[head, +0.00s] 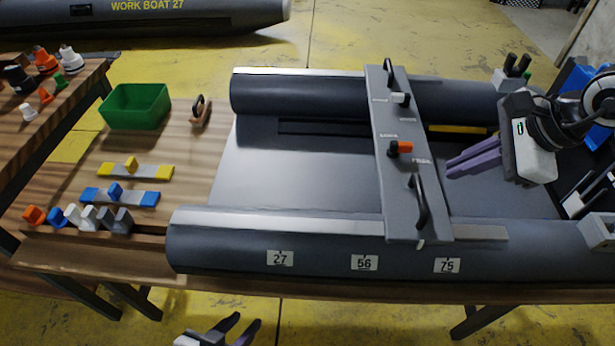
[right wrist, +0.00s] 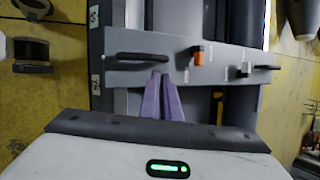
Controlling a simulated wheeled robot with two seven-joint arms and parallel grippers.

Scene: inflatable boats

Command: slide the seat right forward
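The seat (head: 398,165) is a grey plank lying across both tubes of the grey inflatable boat (head: 330,240). It carries two black handles, an orange latch (head: 402,148) and a white latch (head: 400,99). In the right wrist view the fingertips (right wrist: 160,76) overlap the seat's (right wrist: 215,62) edge; contact is unclear. My left gripper (head: 246,322) is open and empty below the table's front edge.
Labels 27 (head: 280,258) and 56 (head: 364,263) mark the near tube left of 75. The boat floor (head: 290,170) left of the seat is clear. A green bin (head: 136,106), coloured blocks and strips lie on the wooden table (head: 185,155) at left.

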